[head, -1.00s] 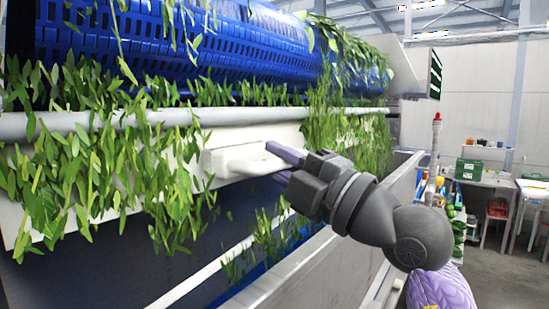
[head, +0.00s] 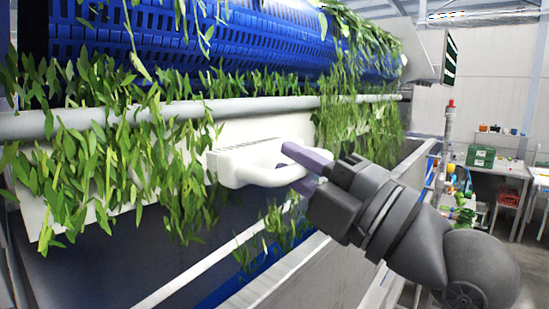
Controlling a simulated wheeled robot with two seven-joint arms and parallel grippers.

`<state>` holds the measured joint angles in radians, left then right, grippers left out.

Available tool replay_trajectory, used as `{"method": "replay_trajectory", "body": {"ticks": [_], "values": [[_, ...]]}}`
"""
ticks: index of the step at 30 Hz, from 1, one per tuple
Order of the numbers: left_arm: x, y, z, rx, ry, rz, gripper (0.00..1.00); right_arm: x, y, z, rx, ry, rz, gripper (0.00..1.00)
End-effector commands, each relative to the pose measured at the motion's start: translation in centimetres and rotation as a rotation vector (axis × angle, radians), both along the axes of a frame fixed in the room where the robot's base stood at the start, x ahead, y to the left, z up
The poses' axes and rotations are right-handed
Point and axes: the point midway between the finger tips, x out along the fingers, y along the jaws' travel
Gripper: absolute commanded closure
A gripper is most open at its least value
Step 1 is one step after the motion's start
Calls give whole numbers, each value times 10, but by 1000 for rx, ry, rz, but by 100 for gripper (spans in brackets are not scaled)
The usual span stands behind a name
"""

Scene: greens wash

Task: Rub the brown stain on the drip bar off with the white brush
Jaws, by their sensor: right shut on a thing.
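My right gripper (head: 303,170) comes in from the right, its two purple fingers closed on the looped handle of a white brush (head: 245,168). My left gripper is out of view.
Green leaves (head: 90,170) hang thickly over the bar at left and right (head: 355,130). A grey pipe (head: 240,107) runs above it, below the blue perforated drum (head: 220,50). A dark trough lies beneath. A table with a green crate (head: 481,157) stands at the far right.

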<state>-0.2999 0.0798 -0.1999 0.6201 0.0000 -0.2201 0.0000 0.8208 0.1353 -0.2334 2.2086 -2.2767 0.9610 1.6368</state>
Motion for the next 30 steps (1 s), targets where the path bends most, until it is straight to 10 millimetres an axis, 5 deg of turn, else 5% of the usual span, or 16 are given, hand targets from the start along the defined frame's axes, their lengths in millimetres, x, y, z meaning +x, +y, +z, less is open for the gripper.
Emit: {"method": "replay_trajectory", "body": {"ticks": [30], "values": [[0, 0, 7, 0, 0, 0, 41, -28, -39, 0, 0, -1, -1, 100]]}}
